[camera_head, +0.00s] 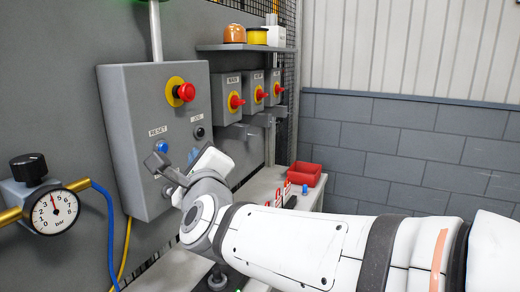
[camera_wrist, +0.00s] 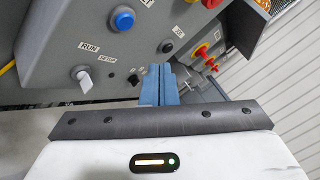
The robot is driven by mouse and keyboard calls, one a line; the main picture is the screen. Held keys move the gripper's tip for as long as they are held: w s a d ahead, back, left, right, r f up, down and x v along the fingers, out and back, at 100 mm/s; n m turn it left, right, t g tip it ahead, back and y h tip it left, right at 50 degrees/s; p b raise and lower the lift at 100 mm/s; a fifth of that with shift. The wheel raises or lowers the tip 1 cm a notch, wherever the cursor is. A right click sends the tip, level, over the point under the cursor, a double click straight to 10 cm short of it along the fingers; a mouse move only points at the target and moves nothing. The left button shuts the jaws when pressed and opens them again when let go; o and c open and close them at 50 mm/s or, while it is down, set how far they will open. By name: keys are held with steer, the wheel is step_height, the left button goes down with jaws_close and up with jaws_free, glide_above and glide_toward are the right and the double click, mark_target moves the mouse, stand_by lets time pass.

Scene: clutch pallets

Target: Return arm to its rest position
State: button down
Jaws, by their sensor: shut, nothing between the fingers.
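My white arm (camera_head: 310,245) reaches in from the right in the head view, its end in front of a grey control box (camera_head: 120,120). My gripper (camera_head: 167,170) is near the lower right of the box, below its blue reset button (camera_head: 161,146). In the wrist view my gripper (camera_wrist: 159,72) has its two blue-grey fingers together, with nothing between them. The blue button (camera_wrist: 122,18) and a white selector knob (camera_wrist: 83,78) labelled RUN and SETUP lie beyond the fingers. I cannot tell how far the fingertips are from the panel.
A red emergency button (camera_head: 185,92) sits high on the box. A pressure gauge (camera_head: 55,211) and blue hose (camera_head: 107,235) are at left. Red rotary switches (camera_head: 236,101) line the wall. A red bin (camera_head: 304,174) stands on the bench behind my arm.

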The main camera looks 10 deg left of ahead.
steer(key=d+f+n+g+h+p, duration=0.2)
steer(key=d+f+n+g, duration=0.2)
steer(key=d+f+n, duration=0.45)
steer(key=d+f+n+g+h+p, duration=0.1)
steer(key=d+f+n+g+h, duration=0.2)
steer(key=d+f+n, duration=0.55)
steer(key=s+d+f+n+g+h, duration=0.1)
steer(key=s+d+f+g+h, duration=0.1)
steer(key=s+d, duration=0.5)
steer(key=s+d+f+n+g+h+p, duration=0.1)
steer(key=s+d+f+n+g+h, duration=0.1)
steer(key=s+d, duration=0.4)
steer(key=d+f+g, duration=0.1)
steer(key=d+g, duration=0.1)
steer(key=d, duration=0.3)
steer(key=shift+s+d+f+g, duration=0.35)
steer(key=shift+g, duration=0.05)
